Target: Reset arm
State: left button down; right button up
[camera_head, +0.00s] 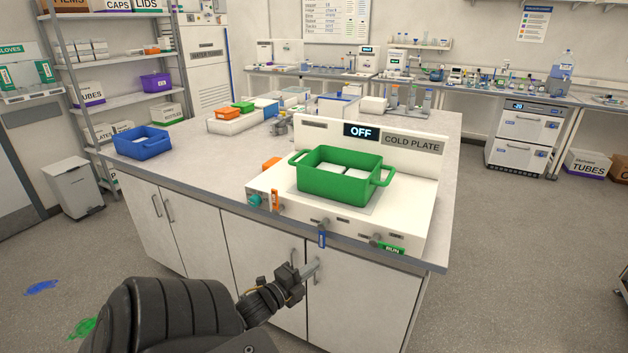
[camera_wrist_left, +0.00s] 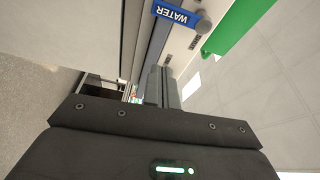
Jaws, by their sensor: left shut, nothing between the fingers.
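My left gripper (camera_head: 311,267) is in front of the bench's white cabinet doors, below the front edge of the bench top. Its fingers are shut and empty, and in this view they overlap a door handle; I cannot tell whether they touch it. My right gripper is not in view.
A white cold plate (camera_head: 412,208) with an OFF display holds a green two-handled bin (camera_head: 338,183). A blue bin (camera_head: 142,143) stands at the bench's left end. The bench edge and cabinet handles (camera_head: 169,208) are close to my arm.

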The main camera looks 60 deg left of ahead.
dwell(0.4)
pick_arm(q)
jog(key=s+a+f+n+g+y, duration=0.1)
jog(key=s+f+n+g, duration=0.2)
jog(key=f, duration=0.6)
jog(key=s+a+f+n+g, duration=0.2)
jog(key=s+f+n, duration=0.15)
jog(key=f, duration=0.55)
jog(key=s+d+f+n+g, duration=0.25)
jog(key=s+f, duration=0.25)
jog(key=f, duration=0.4)
jog(key=s+d+f+n+g, duration=0.25)
jog(key=s+f, duration=0.25)
jog(key=f, duration=0.3)
jog(key=s+d+f+n+g+h, duration=0.25)
jog(key=s+d+f+g, duration=0.35)
jog(key=s+d+f, duration=0.9)
jog(key=s+d+f+m+g+h, duration=0.1)
jog(key=d, duration=0.7)
jog(key=shift+s+d+f, duration=0.2)
jog(key=shift+s+f, duration=0.1)
jog(key=shift+f, duration=0.05)
